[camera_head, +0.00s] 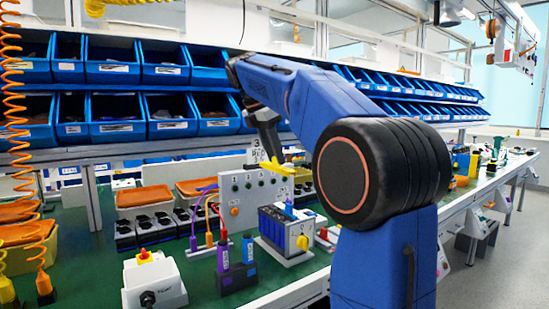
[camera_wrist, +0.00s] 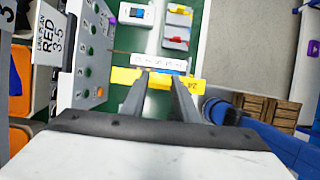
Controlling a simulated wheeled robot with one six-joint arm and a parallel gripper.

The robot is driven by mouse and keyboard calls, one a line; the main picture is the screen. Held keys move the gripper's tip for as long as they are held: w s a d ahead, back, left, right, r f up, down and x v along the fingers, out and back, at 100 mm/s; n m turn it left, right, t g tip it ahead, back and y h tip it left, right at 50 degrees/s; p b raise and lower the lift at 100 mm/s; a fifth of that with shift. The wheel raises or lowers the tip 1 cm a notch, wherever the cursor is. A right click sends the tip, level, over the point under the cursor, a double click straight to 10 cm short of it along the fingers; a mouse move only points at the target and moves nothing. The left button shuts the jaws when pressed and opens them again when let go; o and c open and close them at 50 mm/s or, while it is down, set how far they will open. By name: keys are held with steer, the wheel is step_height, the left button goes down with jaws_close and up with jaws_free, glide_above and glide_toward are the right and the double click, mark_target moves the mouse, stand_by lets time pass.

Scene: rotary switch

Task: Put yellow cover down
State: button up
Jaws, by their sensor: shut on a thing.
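My gripper (camera_wrist: 160,82) is shut on a yellow cover (camera_wrist: 157,79), which shows between and beyond both fingertips in the wrist view. In the head view the yellow cover (camera_head: 278,168) is held in the air in front of the upper part of a grey panel (camera_head: 238,205) with several buttons. The gripper (camera_head: 272,150) hangs down from my blue arm there, and its fingertips are small and hard to make out. Whether the cover touches the panel cannot be told.
A block of dark cells (camera_head: 287,232) stands right of the panel. Blue bins (camera_head: 115,117) line the shelf behind. Purple and orange plugs (camera_head: 222,254) stand in front of the panel.

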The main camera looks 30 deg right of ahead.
stand_by(0.6)
steer(key=shift+s+a+f, duration=0.25)
steer(key=shift+a+f, duration=1.05)
steer(key=shift+f, duration=3)
steer(key=shift+s+a+f, duration=0.25)
steer(key=shift+a+f, duration=1.05)
steer(key=shift+f, duration=3)
steer(key=shift+s+a+f, duration=0.25)
steer(key=shift+a+f, duration=1.05)
steer(key=shift+f, duration=3)
steer(key=shift+f, duration=0.6)
steer(key=o, duration=1)
